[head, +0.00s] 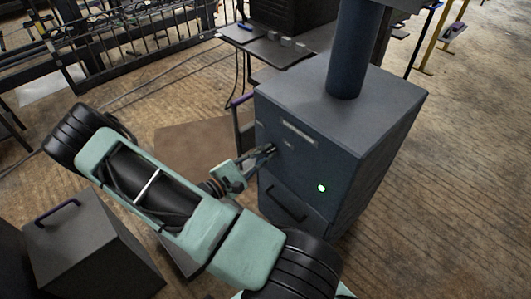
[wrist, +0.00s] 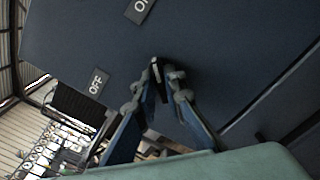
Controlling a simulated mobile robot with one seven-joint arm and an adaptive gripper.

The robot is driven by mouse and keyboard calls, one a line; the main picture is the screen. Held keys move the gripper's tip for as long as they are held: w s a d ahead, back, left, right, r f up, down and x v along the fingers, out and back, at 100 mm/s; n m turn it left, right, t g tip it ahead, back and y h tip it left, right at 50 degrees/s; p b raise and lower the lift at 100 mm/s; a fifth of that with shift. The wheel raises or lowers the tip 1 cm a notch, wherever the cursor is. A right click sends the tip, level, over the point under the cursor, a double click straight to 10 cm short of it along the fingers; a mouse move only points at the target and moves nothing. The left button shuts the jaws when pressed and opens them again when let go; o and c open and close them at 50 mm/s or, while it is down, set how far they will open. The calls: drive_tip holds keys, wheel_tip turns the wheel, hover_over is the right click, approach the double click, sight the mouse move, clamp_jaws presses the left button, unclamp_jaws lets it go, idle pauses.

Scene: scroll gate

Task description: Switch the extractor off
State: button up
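The extractor (head: 300,155) is a dark blue-grey cabinet with a thick pipe (head: 354,50) rising from its top. A green light (head: 321,188) glows on its front. My gripper (head: 271,149) reaches to the upper front face. In the wrist view my gripper (wrist: 161,76) has its fingertips close together around a small dark switch lever (wrist: 156,68) with a pale edge. An OFF label (wrist: 97,82) lies to the left of the lever and an ON label (wrist: 140,9) above it. The fingers partly hide the lever, so I cannot tell its exact position.
A handle (head: 286,205) sits on the cabinet's lower front. A grey box with a purple handle (head: 90,245) stands at the lower left. A dark table (head: 280,45) is behind the extractor, and metal railings (head: 130,45) are at the back left. Floor (head: 450,190) is clear on the right.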

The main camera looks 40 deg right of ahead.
drive_tip(key=shift+r+n, duration=0.1)
drive_tip(key=shift+n, duration=0.3)
clamp_jaws()
drive_tip(key=n+p, duration=0.2)
drive_tip(key=shift+n, duration=0.3)
drive_tip(key=shift+w+n+p, duration=0.2)
drive_tip(key=shift+n+p, duration=2.05)
drive_tip(key=shift+n, duration=4.25)
drive_tip(key=o, duration=0.7)
unclamp_jaws()
drive_tip(key=shift+c, duration=0.2)
drive_tip(key=shift+a, duration=0.1)
